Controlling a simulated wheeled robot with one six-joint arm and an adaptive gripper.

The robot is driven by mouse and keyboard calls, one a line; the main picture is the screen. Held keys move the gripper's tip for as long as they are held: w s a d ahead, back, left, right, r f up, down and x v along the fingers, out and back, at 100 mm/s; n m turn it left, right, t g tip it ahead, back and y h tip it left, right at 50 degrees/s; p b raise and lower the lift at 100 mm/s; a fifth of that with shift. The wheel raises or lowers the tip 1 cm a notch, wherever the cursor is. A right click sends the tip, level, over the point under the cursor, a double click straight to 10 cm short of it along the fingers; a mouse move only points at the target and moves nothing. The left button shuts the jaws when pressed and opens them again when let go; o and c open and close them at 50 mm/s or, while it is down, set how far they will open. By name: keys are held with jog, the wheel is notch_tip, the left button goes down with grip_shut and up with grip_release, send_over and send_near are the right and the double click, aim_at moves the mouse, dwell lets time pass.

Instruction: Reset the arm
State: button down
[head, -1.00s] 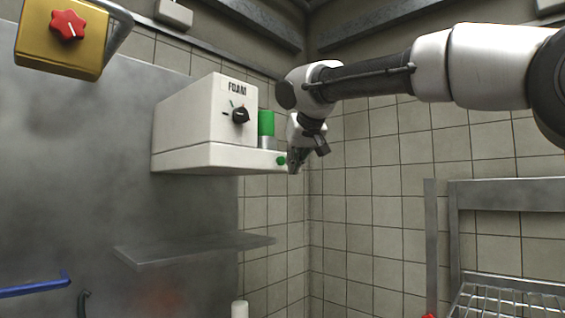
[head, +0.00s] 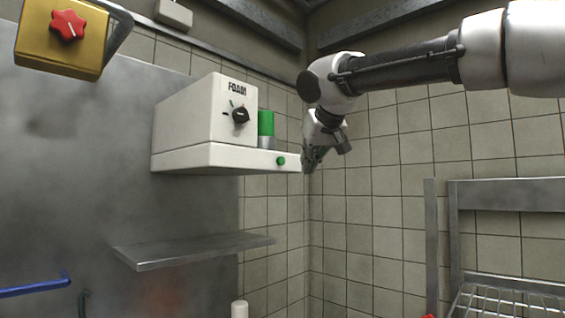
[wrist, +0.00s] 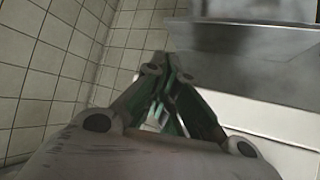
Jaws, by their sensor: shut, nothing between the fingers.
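My gripper (head: 309,163) is at the end of my arm in the head view, pointing down at the right end of the white foam machine (head: 190,135). A green button (head: 281,160) on the machine's front shows just left of it. I cannot tell whether they touch. In the wrist view my gripper's fingers (wrist: 163,62) meet with nothing held between them, with tiled wall to the left and a white surface to the right. A black knob (head: 240,114) and a green and silver cylinder (head: 266,128) are also on the machine.
A metal shelf (head: 195,249) juts from the steel panel below the machine. A yellow box with a red knob (head: 60,45) is at the upper left. A wire rack (head: 510,300) stands at the lower right. The space before the tiled wall (head: 365,220) is free.

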dwell(0.5)
jog(key=s+d+f+n+g+h, duration=0.15)
jog(key=s+d+f, duration=0.35)
jog(key=f, duration=0.5)
jog(key=s+d+f+n+g, duration=0.1)
jog(key=s+d+f+g, duration=0.2)
jog(key=d+f, duration=0.45)
jog(key=s+d+f+m+h, duration=0.1)
jog(key=s+d+f+m, duration=0.2)
jog(key=s+d+f, duration=0.5)
jog(key=s+d+f+m+g+h, duration=0.1)
jog(key=s+d+f+m, duration=0.3)
jog(key=s+d+f, duration=0.4)
jog(key=s+d, duration=0.5)
jog(key=d, duration=0.2)
jog(key=shift+d+f, duration=0.15)
jog(key=shift+f, duration=0.15)
jog(key=shift+w, duration=0.1)
